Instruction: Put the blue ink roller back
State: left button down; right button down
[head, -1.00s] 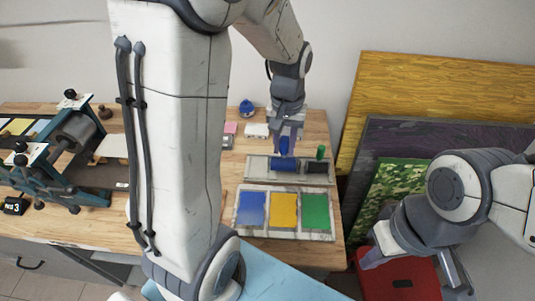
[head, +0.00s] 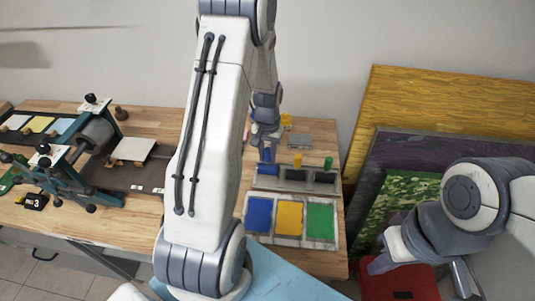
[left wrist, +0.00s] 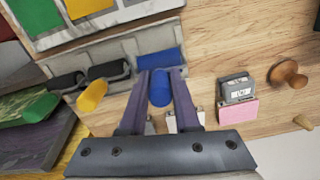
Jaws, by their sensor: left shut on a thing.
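The blue ink roller (head: 267,168) is at the left end of the grey roller rack (head: 297,187). In the left wrist view its blue drum (left wrist: 159,64) lines up with the end slot of the rack; I cannot tell if it rests fully there. My left gripper (head: 267,148) is shut on its upright blue handle (left wrist: 160,90), with a finger on each side. A yellow-handled roller (head: 297,161) and a green-handled roller (head: 328,163) sit in the other slots. My right gripper (head: 418,274) is open and empty, low at the right, in front of a red box.
The ink tray (head: 275,239) with blue, yellow and green pads lies in front of the rack. A printing press (head: 95,145) stands at the left. A stamp (left wrist: 237,88) and a wooden knob (left wrist: 288,74) are beyond the rack. Panels (head: 440,110) lean at the right.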

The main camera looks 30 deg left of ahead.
pick_arm(q)
jog(key=shift+f, duration=0.3)
jog(key=shift+f+b, duration=0.4)
jog(key=shift+f, duration=0.2)
jog(key=c, duration=0.6)
grip_release()
jog(key=shift+r, duration=0.1)
jog(key=shift+c, duration=0.2)
jog(key=shift+r, duration=0.1)
